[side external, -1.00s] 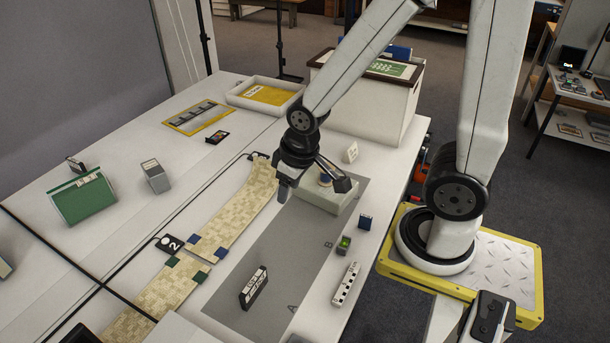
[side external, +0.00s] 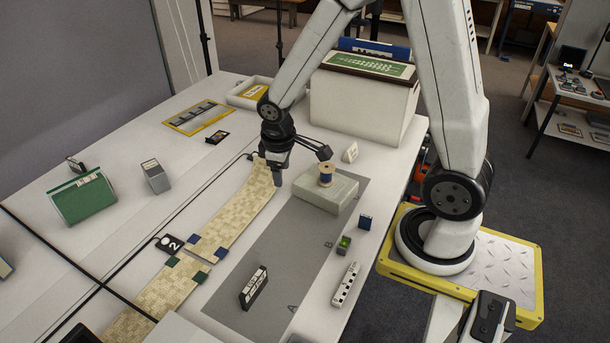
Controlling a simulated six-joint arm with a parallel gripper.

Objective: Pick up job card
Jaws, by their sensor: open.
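I cannot tell for certain which item is the job card. A yellow sheet with a white label (side external: 253,92) lies in the shallow white tray (side external: 236,99) at the back of the table, partly behind my arm. It is the most card-like thing I see. My gripper (side external: 277,181) points down above the far end of the tan patterned strip, left of the pale grey box. It is apart from the tray. It is open, and I see nothing held in it.
A blue spool (side external: 326,174) stands on the pale grey box (side external: 325,193). A large white box (side external: 362,105) stands behind. A black-and-white cassette-like block (side external: 254,288) stands on the grey mat (side external: 275,245). A green box (side external: 82,200) and grey block (side external: 156,176) are at left.

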